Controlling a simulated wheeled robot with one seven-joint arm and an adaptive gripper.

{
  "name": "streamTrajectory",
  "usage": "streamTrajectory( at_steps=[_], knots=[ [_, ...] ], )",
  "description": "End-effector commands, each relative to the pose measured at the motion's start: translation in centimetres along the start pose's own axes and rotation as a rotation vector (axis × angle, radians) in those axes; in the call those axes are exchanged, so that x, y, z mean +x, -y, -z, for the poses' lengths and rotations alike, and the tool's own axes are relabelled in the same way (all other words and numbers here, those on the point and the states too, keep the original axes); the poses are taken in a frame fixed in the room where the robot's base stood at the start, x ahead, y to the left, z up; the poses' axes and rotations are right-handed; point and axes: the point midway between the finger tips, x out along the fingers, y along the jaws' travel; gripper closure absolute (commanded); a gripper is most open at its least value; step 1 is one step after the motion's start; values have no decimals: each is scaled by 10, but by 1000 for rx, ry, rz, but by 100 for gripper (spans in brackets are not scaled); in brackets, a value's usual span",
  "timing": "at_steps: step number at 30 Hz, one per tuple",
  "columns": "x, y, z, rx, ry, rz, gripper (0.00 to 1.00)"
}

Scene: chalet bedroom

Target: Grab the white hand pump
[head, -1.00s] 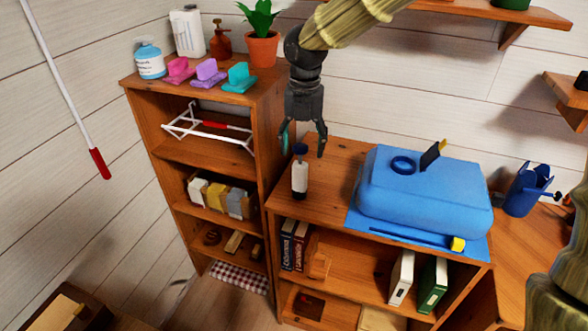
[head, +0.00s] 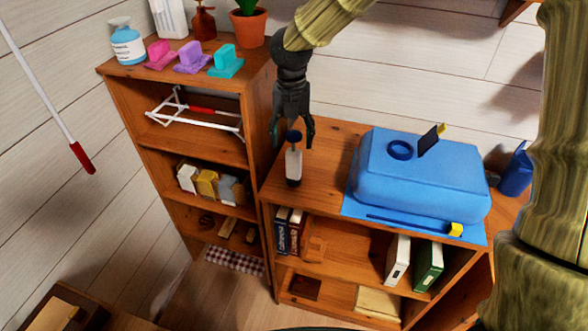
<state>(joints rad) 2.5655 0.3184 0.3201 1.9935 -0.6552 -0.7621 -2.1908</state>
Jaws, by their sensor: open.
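The white hand pump (head: 293,166) stands upright on top of the lower wooden shelf unit, near its left end. It has a white body, a dark blue knob on top and a dark base. My gripper (head: 292,138) points down at the pump's top, with its fingers spread to the left and right of the knob in the picture. It is open and holds nothing. I cannot tell whether the fingers are level with the knob in depth or a little behind it.
A blue case (head: 420,185) lies on a blue mat right of the pump. The taller bookcase (head: 125,72) stands close on the left, with a blue-labelled bottle (head: 127,45), coloured blocks and a potted plant (head: 249,25) on top. The shelf top between pump and case is clear.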

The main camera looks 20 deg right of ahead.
Motion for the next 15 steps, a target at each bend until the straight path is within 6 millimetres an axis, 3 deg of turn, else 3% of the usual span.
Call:
streamTrajectory(
  at_steps=[6, 15],
  knots=[
    [28, 5, 2, 0, -2, 3, 36],
    [39, 5, 2, 1, 0, 0, 36]
  ],
)
